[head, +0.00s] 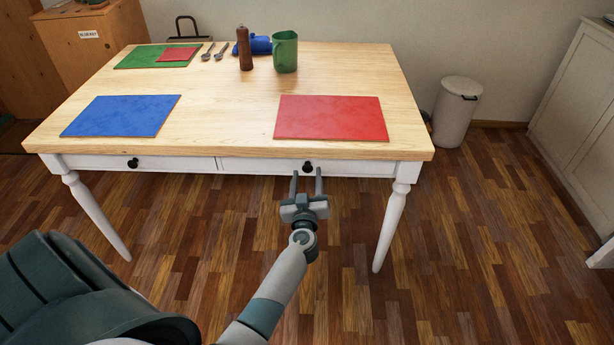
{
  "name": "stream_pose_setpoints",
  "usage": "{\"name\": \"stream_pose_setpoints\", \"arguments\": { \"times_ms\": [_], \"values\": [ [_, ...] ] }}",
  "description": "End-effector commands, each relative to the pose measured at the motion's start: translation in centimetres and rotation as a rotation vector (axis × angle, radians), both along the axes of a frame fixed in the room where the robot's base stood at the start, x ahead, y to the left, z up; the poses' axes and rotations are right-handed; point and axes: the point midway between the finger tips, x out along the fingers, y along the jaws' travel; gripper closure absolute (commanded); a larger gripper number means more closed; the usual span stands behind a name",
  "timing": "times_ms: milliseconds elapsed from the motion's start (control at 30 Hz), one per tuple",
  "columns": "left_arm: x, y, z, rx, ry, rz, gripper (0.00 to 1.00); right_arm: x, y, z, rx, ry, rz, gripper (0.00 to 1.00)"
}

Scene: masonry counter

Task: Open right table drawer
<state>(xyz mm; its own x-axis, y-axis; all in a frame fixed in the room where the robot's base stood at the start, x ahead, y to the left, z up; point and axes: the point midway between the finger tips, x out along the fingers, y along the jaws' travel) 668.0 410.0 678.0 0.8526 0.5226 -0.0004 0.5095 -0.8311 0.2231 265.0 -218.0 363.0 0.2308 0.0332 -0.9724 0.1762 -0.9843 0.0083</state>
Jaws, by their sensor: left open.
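The table (225,95) has a pale wooden top and white legs, with two white drawers side by side in its front. The right drawer (355,168) looks shut, and its dark round knob (308,167) sits near the middle of its face. The left drawer (90,162) also looks shut and has a similar knob (133,163). My left gripper (307,174) is open, its two fingers pointing at the right drawer, one on each side of the knob in the picture. I cannot tell whether the fingers touch the knob. My right gripper is not in view.
On the table lie a blue mat (122,116), a red mat (331,118) and a green mat (140,57). A brown mill (244,48) and a green mug (286,52) stand at the back. A white bin (455,112) stands right of the table. The floor in front is clear.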

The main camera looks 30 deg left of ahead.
Motion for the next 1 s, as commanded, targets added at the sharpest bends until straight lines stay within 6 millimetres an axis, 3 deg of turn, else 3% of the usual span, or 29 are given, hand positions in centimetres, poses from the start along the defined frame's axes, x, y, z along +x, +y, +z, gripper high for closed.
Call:
{"name": "stream_pose_setpoints", "arguments": {
  "times_ms": [200,500,567,700,1000],
  "values": [
    [1.16,0.75,0.01,0.001,0.0,0.0,0.55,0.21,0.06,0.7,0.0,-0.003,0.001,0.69],
    [1.24,0.81,0.03,0.001,0.001,0.0,0.55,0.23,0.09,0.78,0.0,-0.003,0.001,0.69],
    [1.23,0.8,0.03,0.001,0.001,0.0,0.67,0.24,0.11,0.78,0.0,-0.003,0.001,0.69],
    [1.22,0.8,0.03,0.001,0.001,0.0,1.0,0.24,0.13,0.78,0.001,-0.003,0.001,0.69],
    [1.1,0.71,0.05,0.001,0.001,0.0,1.0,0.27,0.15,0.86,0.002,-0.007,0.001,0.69]
  ]
}}
